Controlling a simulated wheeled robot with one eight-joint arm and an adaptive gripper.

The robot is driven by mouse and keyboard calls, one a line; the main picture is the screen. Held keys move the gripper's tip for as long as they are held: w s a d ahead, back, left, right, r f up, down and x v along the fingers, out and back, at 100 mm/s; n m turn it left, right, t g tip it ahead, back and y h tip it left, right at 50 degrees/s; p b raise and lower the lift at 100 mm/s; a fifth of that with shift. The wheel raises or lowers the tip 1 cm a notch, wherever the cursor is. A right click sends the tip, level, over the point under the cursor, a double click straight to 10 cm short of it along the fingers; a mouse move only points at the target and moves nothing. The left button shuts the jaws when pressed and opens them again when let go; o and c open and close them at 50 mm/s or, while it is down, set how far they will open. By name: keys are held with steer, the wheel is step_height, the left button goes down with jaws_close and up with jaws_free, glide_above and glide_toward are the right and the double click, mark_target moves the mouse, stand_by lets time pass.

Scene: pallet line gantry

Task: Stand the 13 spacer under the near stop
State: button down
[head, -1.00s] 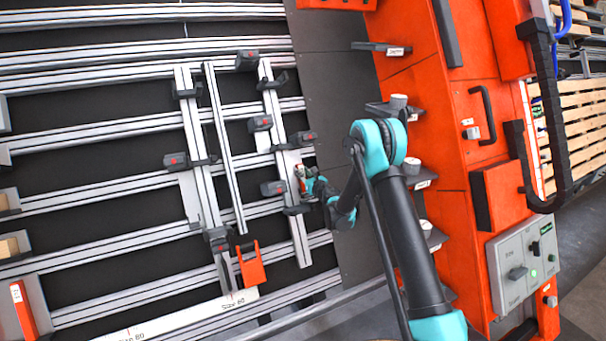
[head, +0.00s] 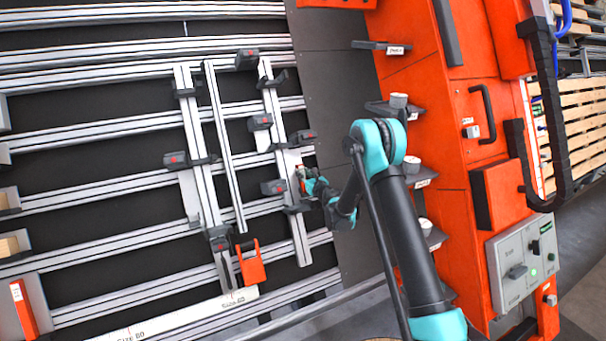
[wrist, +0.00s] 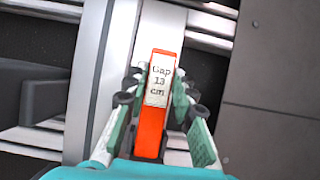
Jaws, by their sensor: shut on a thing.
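The 13 spacer (wrist: 152,132) is an orange bar with a white label reading "Gap 13 cm". My gripper (wrist: 159,90) is shut on it, with a finger pad on each side. In the head view the spacer (head: 301,172) is a small orange-red patch at the tip of my gripper (head: 306,182), beside the right upright rail (head: 299,240). I cannot tell which stop is the near one, or whether the spacer touches a stop or rail.
More dark stops (head: 260,123) sit on the rails. An orange bracket (head: 252,268) hangs at the lower middle, above a white "Size 80" strip (head: 180,318). An orange labelled block (head: 24,310) stands at lower left. The orange cabinet with small shelves (head: 450,150) is on the right.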

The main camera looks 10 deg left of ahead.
steer(key=c, duration=1.2)
jaws_free()
steer(key=v, duration=1.2)
steer(key=shift+s, duration=0.1)
